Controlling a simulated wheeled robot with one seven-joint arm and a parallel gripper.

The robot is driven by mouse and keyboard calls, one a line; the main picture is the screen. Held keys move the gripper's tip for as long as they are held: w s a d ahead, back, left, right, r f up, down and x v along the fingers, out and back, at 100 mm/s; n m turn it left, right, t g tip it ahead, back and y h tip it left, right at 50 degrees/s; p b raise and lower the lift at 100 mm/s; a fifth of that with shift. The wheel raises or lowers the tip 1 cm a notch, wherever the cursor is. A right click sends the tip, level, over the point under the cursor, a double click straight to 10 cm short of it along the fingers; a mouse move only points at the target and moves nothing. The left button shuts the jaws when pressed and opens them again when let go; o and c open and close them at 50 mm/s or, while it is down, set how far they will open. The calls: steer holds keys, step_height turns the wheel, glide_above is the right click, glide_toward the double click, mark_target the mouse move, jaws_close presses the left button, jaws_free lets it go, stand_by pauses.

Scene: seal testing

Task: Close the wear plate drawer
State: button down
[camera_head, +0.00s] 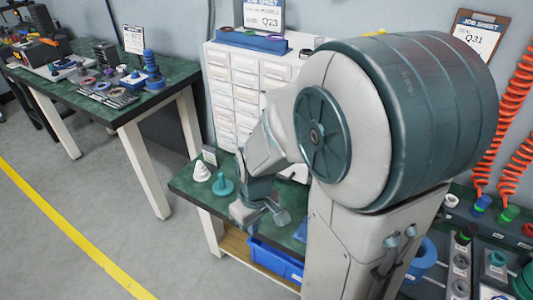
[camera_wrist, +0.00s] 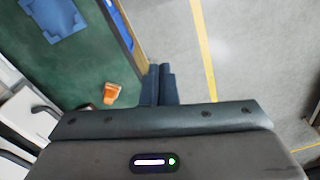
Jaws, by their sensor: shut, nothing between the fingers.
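A white cabinet of small drawers (camera_head: 232,92) stands at the back of the green-topped bench (camera_head: 184,184). Its labels are too small to read, so I cannot tell which drawer is the wear plate drawer. My arm hides its right and lower parts. Pale drawer-like parts (camera_wrist: 18,122) show at the left edge of the wrist view; I cannot tell how far any stands out. My gripper (camera_head: 272,212) is low over the bench's front part, apart from the visible drawer fronts. In the wrist view its fingers (camera_wrist: 160,72) are together and empty, near the bench edge.
A white cone (camera_head: 201,172) and a teal stepped part (camera_head: 222,186) stand left of my gripper. An orange piece (camera_wrist: 112,93) and a blue item (camera_wrist: 55,18) lie on the bench. A blue bin (camera_head: 274,262) sits below. The floor at left is clear.

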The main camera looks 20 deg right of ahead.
steer(key=w+d+f+n+h, duration=0.1)
steer(key=d+f+n+h, duration=0.1)
steer(key=f+n, duration=0.1)
steer(key=w+d+f+n+h, duration=0.1)
steer(key=d+f+n+h, duration=0.1)
steer(key=f, duration=0.4)
steer(key=w+d+f+n+h, duration=0.1)
steer(key=d+f+n+h, duration=0.1)
steer(key=d+f+n, duration=0.1)
steer(key=shift+w+f+n+h+p, duration=0.1)
steer(key=shift+f+n+h+p, duration=0.25)
steer(key=shift+f+n, duration=0.5)
steer(key=w+d+n+t+h, duration=0.1)
steer(key=w+d+r+n+t+h, duration=0.1)
steer(key=n, duration=0.1)
steer(key=w+d+r+n+t+h, duration=0.1)
steer(key=w, duration=0.1)
steer(key=shift+d+n, duration=0.25)
steer(key=shift+d, duration=0.1)
steer(key=w+a+r+n+t+h, duration=0.1)
steer(key=w+r+n+t+h, duration=0.2)
steer(key=w+r+n+t, duration=0.35)
steer(key=shift+n+g+y, duration=0.25)
steer(key=shift+g, duration=0.1)
steer(key=shift+r+x, duration=0.15)
steer(key=shift+x, duration=2.3)
steer(key=shift+r+x, duration=0.1)
steer(key=shift+x, duration=2.35)
steer(key=shift+w, duration=0.15)
